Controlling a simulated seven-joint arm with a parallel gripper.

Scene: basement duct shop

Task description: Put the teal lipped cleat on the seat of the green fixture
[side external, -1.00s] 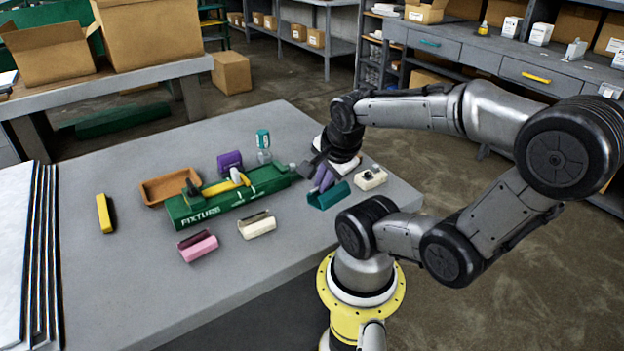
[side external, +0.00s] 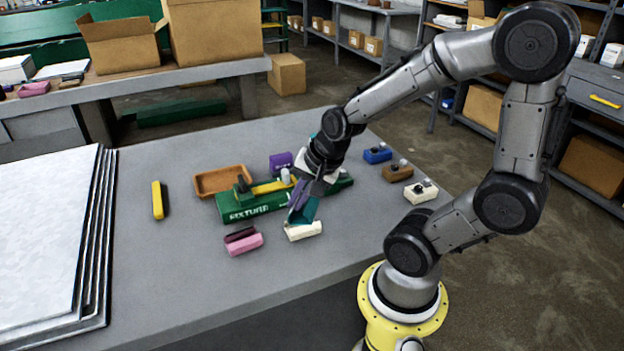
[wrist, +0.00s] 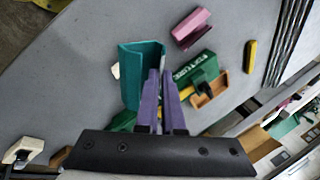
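The teal lipped cleat (side external: 304,212) hangs under my gripper (side external: 312,190), which is shut on it. In the wrist view the teal cleat (wrist: 138,68) shows as an open channel, tilted, with the purple fingers (wrist: 160,98) at its right wall. The green fixture (side external: 250,206) lies on the table just left of and behind the cleat, with a yellow bar-like part on top. It also shows in the wrist view (wrist: 200,68), beyond the fingers. My gripper and wrist hide part of the fixture; I cannot make out its seat clearly.
A cream cleat (side external: 303,232) is just below the teal one, and a pink cleat (side external: 244,244) is to its left. A tan tray (side external: 218,181) and purple block (side external: 280,162) sit behind the fixture. Blue (side external: 377,155), brown (side external: 397,172) and white (side external: 420,193) blocks stand right.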

